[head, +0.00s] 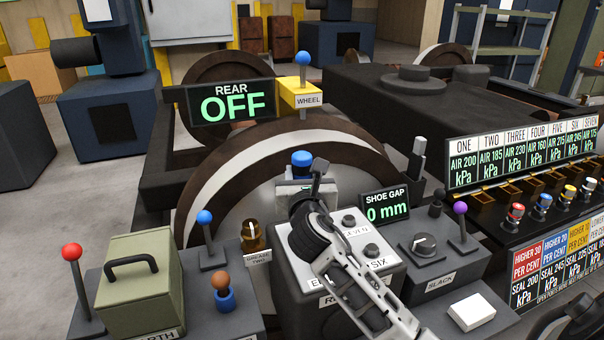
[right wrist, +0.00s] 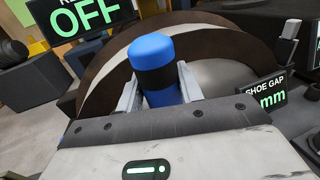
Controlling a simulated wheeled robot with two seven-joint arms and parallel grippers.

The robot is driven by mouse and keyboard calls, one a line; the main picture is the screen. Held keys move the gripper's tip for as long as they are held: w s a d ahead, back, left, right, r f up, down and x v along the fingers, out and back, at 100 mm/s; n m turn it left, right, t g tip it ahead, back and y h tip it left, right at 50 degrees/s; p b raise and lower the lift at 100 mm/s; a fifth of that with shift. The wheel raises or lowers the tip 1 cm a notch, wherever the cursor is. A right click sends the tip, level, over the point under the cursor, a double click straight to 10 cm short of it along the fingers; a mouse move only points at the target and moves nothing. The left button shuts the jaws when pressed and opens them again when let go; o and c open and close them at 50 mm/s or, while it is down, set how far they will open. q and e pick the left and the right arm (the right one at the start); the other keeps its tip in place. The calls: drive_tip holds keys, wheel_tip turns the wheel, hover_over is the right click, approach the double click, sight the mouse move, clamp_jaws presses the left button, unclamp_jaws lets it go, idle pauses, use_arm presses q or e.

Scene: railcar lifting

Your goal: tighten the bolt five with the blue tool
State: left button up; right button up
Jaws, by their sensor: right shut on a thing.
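My right gripper (head: 300,184) is shut on the blue tool (head: 301,160), whose rounded blue top stands above the fingers. In the right wrist view the blue tool (right wrist: 153,62) is upright between the two fingers, with a black band around it; its lower end is hidden. A grey box with a pale top (head: 325,290) stands below my right arm. It carries dark round bolts, one (head: 349,220) by a partly covered label ending in "EVEN" and one (head: 371,250) by "SIX". I cannot make out a label five on this box; my arm covers part of its top.
A large wheel (head: 225,180) stands behind the gripper. Levers with blue (head: 204,217), red (head: 72,252) and purple (head: 460,208) knobs stand around. A green case (head: 140,285) is at the left. The shoe gap display (head: 385,206) reads 0 mm; the rear display (head: 232,102) reads OFF.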

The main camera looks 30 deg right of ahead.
sight(302, 154)
use_arm(q)
drive_tip(key=shift+r, duration=0.1)
use_arm(e)
drive_tip(key=shift+f, duration=0.3)
use_arm(q)
drive_tip(key=shift+s+f+b, duration=0.1)
drive_tip(key=shift+f+b, duration=0.3)
drive_tip(key=shift+f, duration=0.15)
use_arm(e)
drive_tip(key=shift+f, duration=1.05)
idle(1.7)
